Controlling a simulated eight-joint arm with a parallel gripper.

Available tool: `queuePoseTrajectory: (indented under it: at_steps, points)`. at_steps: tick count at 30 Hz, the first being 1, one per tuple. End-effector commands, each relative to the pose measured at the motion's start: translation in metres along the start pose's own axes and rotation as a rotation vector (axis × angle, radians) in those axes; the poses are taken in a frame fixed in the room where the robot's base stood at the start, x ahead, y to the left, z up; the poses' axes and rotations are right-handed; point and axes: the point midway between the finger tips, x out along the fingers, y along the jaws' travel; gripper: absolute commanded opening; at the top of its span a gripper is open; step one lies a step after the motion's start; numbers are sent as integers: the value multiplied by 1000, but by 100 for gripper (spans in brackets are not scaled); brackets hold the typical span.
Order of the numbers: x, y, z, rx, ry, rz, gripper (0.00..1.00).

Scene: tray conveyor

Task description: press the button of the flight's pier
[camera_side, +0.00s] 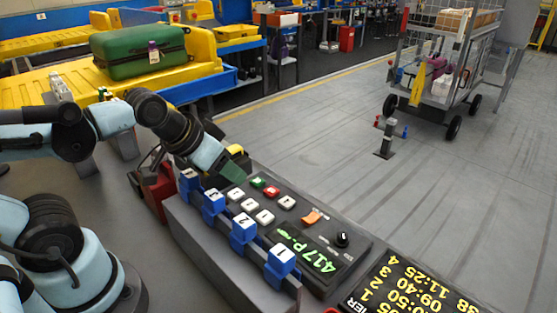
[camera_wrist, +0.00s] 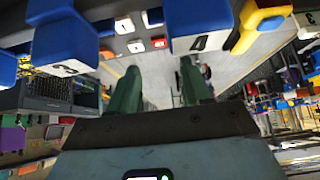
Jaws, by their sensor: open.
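A dark control panel (camera_side: 322,222) carries several white buttons (camera_side: 250,205), a green button (camera_side: 257,183), a red button (camera_side: 271,191), an orange switch (camera_side: 311,217) and a black knob (camera_side: 342,240). Its display (camera_side: 306,249) shows green characters, apparently 417P. The white buttons' markings are too small to read surely. Yellow-lettered board (camera_side: 405,290) is cut off; PIER and times such as 11:25 show. My gripper (camera_side: 232,172) is over the panel's far left end, near the green button, apparently not touching it. In the wrist view its green fingers (camera_wrist: 162,90) are apart and empty.
Numbered blue blocks (camera_side: 243,232) line the panel's near side; one marked 4 (camera_wrist: 197,22) shows close in the wrist view. A yellow part (camera_side: 237,151) stands behind my gripper. A green suitcase (camera_side: 140,51) lies on the yellow conveyor. A luggage cart (camera_side: 452,60) stands far right.

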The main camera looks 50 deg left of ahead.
Motion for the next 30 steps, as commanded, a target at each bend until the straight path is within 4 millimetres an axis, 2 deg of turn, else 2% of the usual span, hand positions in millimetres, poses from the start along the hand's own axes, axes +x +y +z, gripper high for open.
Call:
queuePoseTrajectory:
  at_steps: [1, 9, 30]
  points:
    - [0, 0, 0, 0, 0, 0, 40]
    - [0, 0, 0, 0, 0, 0, 0]
    - [0, 0, 0, 0, 0, 0, 0]
